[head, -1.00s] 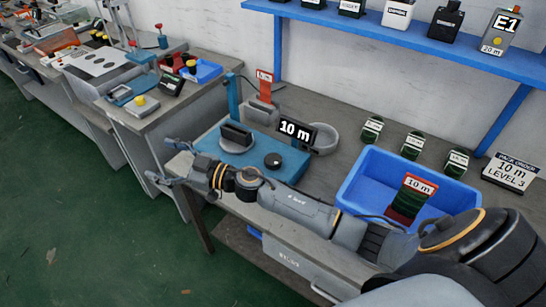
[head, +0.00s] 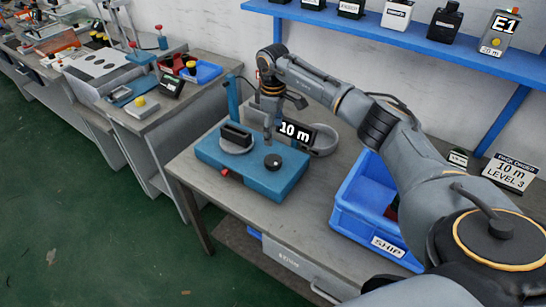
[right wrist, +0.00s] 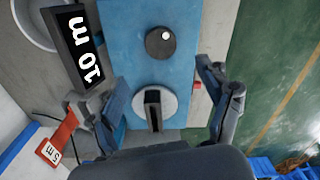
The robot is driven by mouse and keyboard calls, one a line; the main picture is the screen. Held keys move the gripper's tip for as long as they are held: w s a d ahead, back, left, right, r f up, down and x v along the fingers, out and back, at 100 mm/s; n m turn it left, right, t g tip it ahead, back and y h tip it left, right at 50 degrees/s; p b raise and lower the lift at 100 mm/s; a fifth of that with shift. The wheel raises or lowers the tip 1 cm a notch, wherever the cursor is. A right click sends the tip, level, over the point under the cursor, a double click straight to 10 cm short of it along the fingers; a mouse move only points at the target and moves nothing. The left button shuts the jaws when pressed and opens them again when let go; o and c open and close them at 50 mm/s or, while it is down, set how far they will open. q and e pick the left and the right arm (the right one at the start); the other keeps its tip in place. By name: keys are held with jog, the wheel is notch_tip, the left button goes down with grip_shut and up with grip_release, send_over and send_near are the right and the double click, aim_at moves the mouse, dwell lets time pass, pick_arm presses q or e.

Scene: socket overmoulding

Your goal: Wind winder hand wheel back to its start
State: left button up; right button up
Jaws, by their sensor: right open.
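The winder is a blue box (head: 238,178) on the bench, also seen in the right wrist view (right wrist: 190,60). Its hand wheel, a round black knob (head: 272,162), sits on top; in the right wrist view the knob (right wrist: 160,43) shows a white dot near its upper right edge. A black upright block on a grey disc (head: 235,138) stands beside it. My right gripper (head: 277,116) is open and empty, pointing down above the winder's back part, apart from the knob. In the right wrist view its fingers (right wrist: 166,100) spread either side of the disc. My left gripper is out of view.
A "10 m" display (head: 296,132) and a grey bowl (head: 324,139) stand behind the winder. A blue SHIP bin (head: 375,222) is to the right, partly behind my arm. A red button (head: 225,172) is on the winder's front. The bench front left is clear.

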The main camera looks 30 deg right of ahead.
aim_at(273, 160)
notch_tip(273, 160, down, 12)
jog(key=shift+f+p, duration=0.1)
jog(key=shift+p, duration=0.6)
jog(key=c, duration=1.2)
jog(key=shift+o, duration=0.2)
jog(key=shift+n, duration=0.3)
